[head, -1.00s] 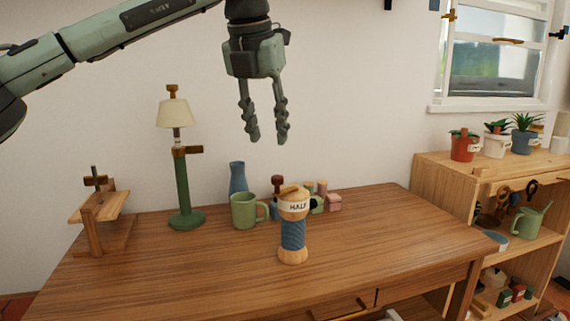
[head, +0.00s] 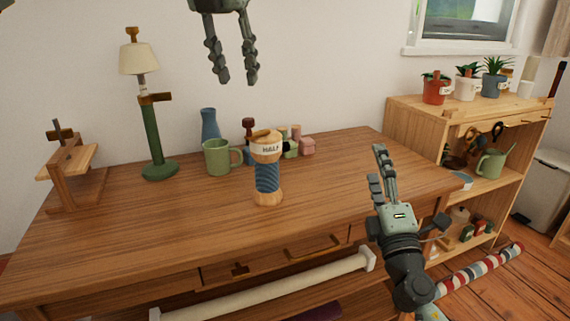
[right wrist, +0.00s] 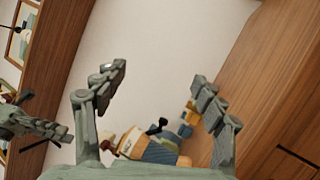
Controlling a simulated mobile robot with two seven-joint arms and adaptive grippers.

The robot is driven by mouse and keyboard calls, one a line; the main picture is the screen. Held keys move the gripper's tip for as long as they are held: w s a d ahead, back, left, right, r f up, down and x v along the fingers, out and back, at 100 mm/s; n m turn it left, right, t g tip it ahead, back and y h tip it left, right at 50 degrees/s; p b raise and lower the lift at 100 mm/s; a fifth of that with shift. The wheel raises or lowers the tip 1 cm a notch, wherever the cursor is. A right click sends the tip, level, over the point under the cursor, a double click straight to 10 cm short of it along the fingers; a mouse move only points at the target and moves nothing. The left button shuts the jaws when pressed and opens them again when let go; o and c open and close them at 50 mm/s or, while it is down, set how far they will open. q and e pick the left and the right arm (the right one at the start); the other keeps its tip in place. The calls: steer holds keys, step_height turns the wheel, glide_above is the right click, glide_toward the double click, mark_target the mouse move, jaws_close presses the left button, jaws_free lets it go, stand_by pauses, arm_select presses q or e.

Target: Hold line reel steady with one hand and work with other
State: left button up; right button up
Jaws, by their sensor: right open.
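The line reel (head: 267,177) stands upright on the wooden table (head: 160,225). It has wooden ends, blue line around its middle and a pale "HALF" band near the top. My left gripper (head: 237,80) hangs above it and slightly to its left in the head view, open and empty. My right gripper (head: 378,163) is open and empty, to the right of the reel near the table's right front part. In the right wrist view, the reel (right wrist: 155,150) shows tilted beyond the open fingers, partly hidden by the gripper body. Neither gripper touches the reel.
A green mug (head: 217,158), a blue vase (head: 209,125) and small coloured items (head: 306,147) stand behind the reel. A lamp (head: 152,140) and a wooden stand (head: 75,180) are at the left. A shelf (head: 480,185) stands right. The tabletop around the reel's front is clear.

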mark_target(273, 164)
steer(key=a+r+n+y, duration=0.7)
steer(key=a+n+y, duration=0.1)
steer(key=n+y, duration=0.15)
steer(key=s+a+f+n+g+y, duration=0.1)
steer(key=a+f+n+g+y, duration=0.1)
steer(key=a+n+g+y, duration=0.7)
steer(key=w+f+n+h, duration=0.1)
steer(key=h, duration=0.2)
steer(key=w+a+f+n+g+h, duration=0.1)
steer(key=f+n+h, duration=0.1)
steer(key=h, duration=0.2)
steer(key=w+f+n+h, duration=0.1)
steer(key=h, duration=0.2)
steer(key=shift+w+a+f+n+g+h, duration=0.25)
steer(key=shift+w+a+f+g, duration=0.05)
steer(key=shift+a+g, duration=0.1)
steer(key=shift+w+d, duration=0.2)
steer(key=shift+w, duration=0.1)
steer(key=x, duration=0.7)
steer(key=shift+w+f, duration=0.15)
steer(key=shift+f, duration=0.05)
steer(key=shift+c, duration=0.2)
